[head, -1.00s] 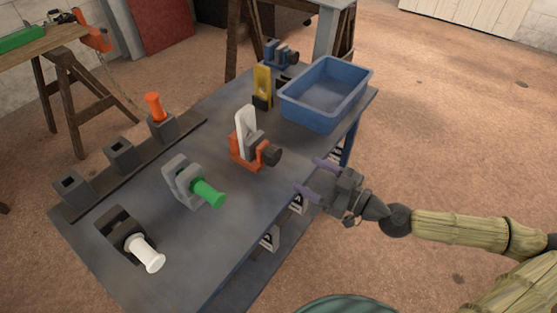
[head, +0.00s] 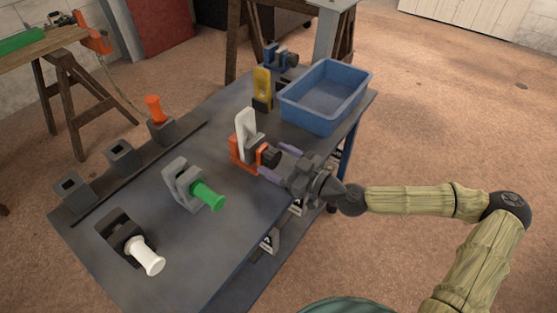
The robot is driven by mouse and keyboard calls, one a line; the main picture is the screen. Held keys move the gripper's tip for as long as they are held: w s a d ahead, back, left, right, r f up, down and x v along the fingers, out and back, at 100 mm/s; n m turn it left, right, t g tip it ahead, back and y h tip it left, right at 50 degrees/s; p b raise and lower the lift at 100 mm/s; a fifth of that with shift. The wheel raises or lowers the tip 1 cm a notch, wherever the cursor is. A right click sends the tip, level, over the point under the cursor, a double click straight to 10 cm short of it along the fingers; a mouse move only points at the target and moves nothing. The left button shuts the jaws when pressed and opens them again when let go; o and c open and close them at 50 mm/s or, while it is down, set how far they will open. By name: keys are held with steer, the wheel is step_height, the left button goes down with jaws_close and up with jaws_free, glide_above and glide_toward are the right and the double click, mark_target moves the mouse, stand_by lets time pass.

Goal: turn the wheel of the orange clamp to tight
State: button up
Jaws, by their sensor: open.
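The orange clamp (head: 240,155) stands on the dark bench, with a white upright piece (head: 247,130) in it.
A blue tray (head: 290,115) stands behind on the right, beside a yellow piece (head: 262,83) and a blue clamp (head: 283,57). A grey clamp (head: 178,180) with a green handle (head: 209,196) and a black clamp (head: 117,232) with a white handle (head: 149,262) stand nearer. A rack of sockets (head: 120,154) lines the left edge.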

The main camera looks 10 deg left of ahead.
steer(key=c, duration=1)
steer(key=shift+m, duration=0.4)
steer(key=shift+m+p, duration=0.8)
steer(key=shift+m, duration=1.8)
steer(key=shift+f, duration=0.1)
steer(key=o, duration=1)
